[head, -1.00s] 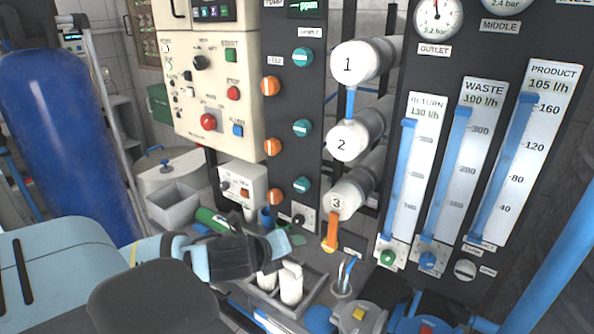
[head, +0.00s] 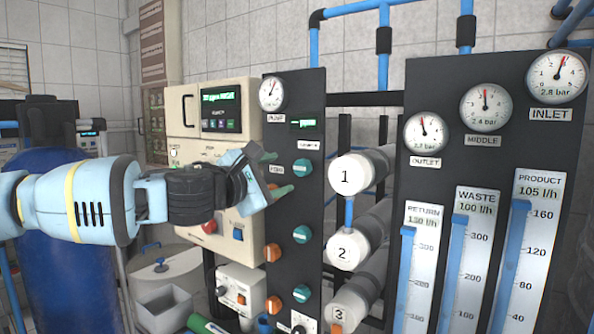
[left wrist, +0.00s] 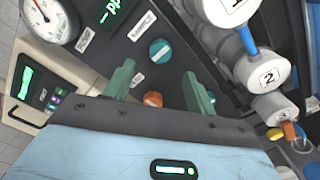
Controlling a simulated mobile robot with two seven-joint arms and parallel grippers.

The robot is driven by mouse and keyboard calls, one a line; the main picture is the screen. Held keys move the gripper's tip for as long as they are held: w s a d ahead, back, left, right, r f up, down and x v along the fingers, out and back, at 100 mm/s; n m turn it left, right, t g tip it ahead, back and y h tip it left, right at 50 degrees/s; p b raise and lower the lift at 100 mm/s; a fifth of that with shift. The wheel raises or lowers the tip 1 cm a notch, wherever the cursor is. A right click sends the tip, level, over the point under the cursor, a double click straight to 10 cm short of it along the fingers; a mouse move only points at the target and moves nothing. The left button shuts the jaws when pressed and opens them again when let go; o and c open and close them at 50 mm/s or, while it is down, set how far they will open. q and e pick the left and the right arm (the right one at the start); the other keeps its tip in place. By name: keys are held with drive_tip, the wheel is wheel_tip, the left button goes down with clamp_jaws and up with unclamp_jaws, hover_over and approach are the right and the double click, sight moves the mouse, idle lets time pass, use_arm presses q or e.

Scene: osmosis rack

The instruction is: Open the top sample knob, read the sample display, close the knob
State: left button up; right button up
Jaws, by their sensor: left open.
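The top sample knob (head: 302,168) is teal and sits high on the dark narrow panel. It also shows in the left wrist view (left wrist: 161,52), ahead of the fingers. The sample display (head: 303,123) is the small green-lit screen above it; I can make out "ppm" but no clear number. It is cut by the top edge in the left wrist view (left wrist: 112,12). My left gripper (head: 275,174) is open and empty, its green fingers just left of the top knob, hiding the top orange knob in the head view. That orange knob (left wrist: 153,99) shows between the fingers. My right gripper is not in view.
More teal knobs (head: 302,234) and orange knobs (head: 273,252) line the panel below. White membrane tubes (head: 350,174) stick out to the right. The cream control box (head: 187,95) stands behind my left arm. A flow-meter panel (head: 425,75) with gauges is further right.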

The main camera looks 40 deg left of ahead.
sight(299, 168)
use_arm(q)
drive_tip(key=w+b, duration=0.1)
drive_tip(key=w, duration=0.3)
drive_tip(key=w+b, duration=0.1)
drive_tip(key=w, duration=0.1)
drive_tip(key=shift+w+a+f+b, duration=0.3)
drive_tip(key=shift+w+a+f, duration=0.05)
drive_tip(key=shift+a, duration=0.05)
drive_tip(key=shift+w+r, duration=0.2)
drive_tip(key=shift+w, duration=0.35)
drive_tip(key=shift+r, duration=0.1)
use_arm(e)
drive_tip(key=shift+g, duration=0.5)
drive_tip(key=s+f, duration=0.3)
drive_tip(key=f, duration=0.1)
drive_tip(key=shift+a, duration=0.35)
use_arm(q)
drive_tip(key=c, duration=1)
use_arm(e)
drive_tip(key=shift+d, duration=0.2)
